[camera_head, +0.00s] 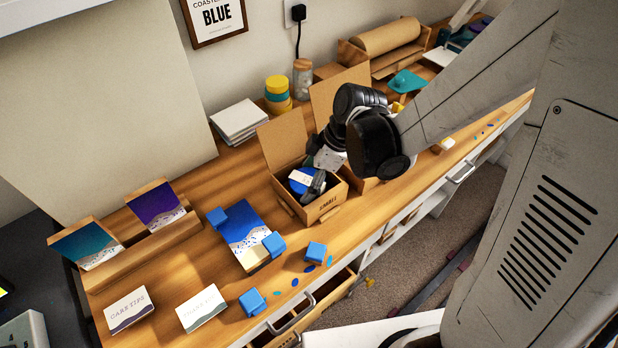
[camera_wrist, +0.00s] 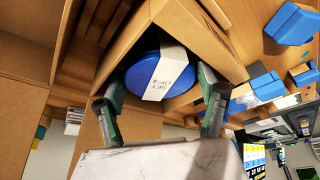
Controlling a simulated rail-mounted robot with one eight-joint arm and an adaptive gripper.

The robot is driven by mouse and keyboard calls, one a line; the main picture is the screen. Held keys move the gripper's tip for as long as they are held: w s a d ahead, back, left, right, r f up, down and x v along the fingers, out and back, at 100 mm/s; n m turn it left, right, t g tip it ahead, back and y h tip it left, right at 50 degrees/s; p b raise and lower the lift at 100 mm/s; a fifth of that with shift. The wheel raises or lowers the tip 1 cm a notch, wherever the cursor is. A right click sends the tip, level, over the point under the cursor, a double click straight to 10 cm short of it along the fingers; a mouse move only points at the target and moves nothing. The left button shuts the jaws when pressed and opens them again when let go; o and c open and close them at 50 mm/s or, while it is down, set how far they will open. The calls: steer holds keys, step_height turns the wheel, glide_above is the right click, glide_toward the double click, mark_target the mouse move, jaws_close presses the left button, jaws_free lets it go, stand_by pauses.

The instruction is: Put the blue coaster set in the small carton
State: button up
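The blue coaster set (camera_head: 301,183) is a round blue stack with a white paper band. It lies inside the small carton (camera_head: 328,204), whose flap stands up at the back. In the wrist view the coaster set (camera_wrist: 146,76) sits between the carton's walls (camera_wrist: 197,38), its band reading "SET OF 4". My gripper (camera_head: 317,177) reaches down into the carton's opening. In the wrist view my gripper (camera_wrist: 161,80) has its fingers spread on either side of the coaster set, with a gap at the left finger. The carton's floor is mostly hidden.
A second open carton (camera_head: 340,88) stands right behind, partly hidden by my arm. A blue-and-white sheet (camera_head: 246,233) with blue corner blocks lies to the left. Cards (camera_head: 202,307), a card rack (camera_head: 155,235) and loose blue chips (camera_head: 309,268) occupy the front left.

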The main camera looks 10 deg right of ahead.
steer(key=shift+r, duration=0.15)
steer(key=shift+r+p, duration=0.6)
steer(key=shift+p, duration=0.2)
steer(key=w+p+v, duration=0.1)
steer(key=p+v, duration=0.1)
steer(key=v, duration=1)
steer(key=s+d+r+m+t+h, duration=0.4)
steer(key=s+d+r+m+t, duration=0.2)
steer(key=m, duration=1)
steer(key=shift+s+d+r+h, duration=0.3)
steer(key=shift+s+d+r, duration=0.9)
steer(key=shift+s+r, duration=0.8)
steer(key=shift+s+f, duration=0.3)
